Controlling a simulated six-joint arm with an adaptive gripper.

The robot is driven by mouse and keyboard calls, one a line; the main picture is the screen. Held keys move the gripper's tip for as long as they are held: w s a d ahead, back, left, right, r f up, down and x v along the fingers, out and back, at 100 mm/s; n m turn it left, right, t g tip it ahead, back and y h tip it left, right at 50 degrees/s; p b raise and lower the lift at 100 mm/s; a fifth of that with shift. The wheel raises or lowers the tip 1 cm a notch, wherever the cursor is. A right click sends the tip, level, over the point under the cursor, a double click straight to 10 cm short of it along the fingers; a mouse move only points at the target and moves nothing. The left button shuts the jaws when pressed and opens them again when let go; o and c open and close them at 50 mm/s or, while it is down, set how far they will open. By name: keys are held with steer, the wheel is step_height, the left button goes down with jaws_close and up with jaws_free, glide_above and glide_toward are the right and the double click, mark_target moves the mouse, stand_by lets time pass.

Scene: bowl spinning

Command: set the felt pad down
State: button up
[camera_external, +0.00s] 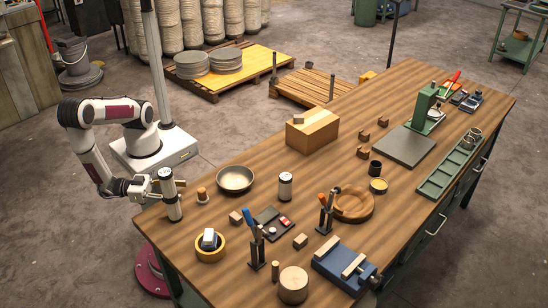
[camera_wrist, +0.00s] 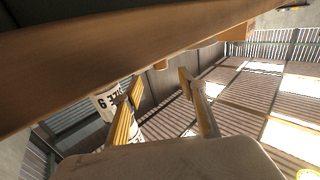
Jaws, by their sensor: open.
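My gripper (camera_external: 156,187) is at the left end of the workbench, beside a dark can with a pale label (camera_external: 172,199) near the edge. In the wrist view my gripper's (camera_wrist: 158,86) two yellow fingers stand apart with nothing held between them. A white labelled can (camera_wrist: 106,101) shows partly behind the left finger there; I cannot tell whether they touch. I cannot pick out the felt pad with certainty. A flat grey square (camera_external: 404,147) lies by the green press, and a small dark flat piece (camera_external: 266,214) lies near the front middle.
A cardboard box (camera_external: 313,131) is at the back edge. A blue vise (camera_external: 345,265) sits in front.

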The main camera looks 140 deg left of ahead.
mark_target(202, 196)
steer(key=shift+w+a+r+n+g+y, duration=0.1)
steer(key=shift+w+a+r+n+g, duration=0.25)
steer(key=shift+r, duration=0.35)
steer(key=shift+w+a+r+n+g+y, duration=0.1)
steer(key=shift+a+r+n+g, duration=0.15)
steer(key=shift+r+n, duration=0.35)
steer(key=shift+w+a+r+n+g+y, duration=0.1)
steer(key=shift+w+a+r+n+g, duration=0.25)
steer(key=shift+r, duration=0.4)
steer(key=shift+w+a+r+n+g, duration=0.15)
steer(key=shift+a+r+n+g, duration=0.15)
steer(key=shift+a+r, duration=0.2)
steer(key=shift+w+a+f+g+h, duration=0.15)
steer(key=shift+g+h, duration=0.5)
steer(key=shift+h, duration=0.45)
steer(key=shift+s+d+f+m+g+h, duration=0.15)
steer(key=shift+d+f+m+h, duration=0.2)
steer(key=shift+f+m, duration=0.35)
steer(key=shift+s+d+f+m+g+h, duration=0.15)
steer(key=shift+d+f+m+h, duration=0.2)
steer(key=shift+f+m, duration=0.3)
steer(key=shift+w, duration=0.1)
steer(key=shift+w+a, duration=0.1)
steer(key=shift+x, duration=1.15)
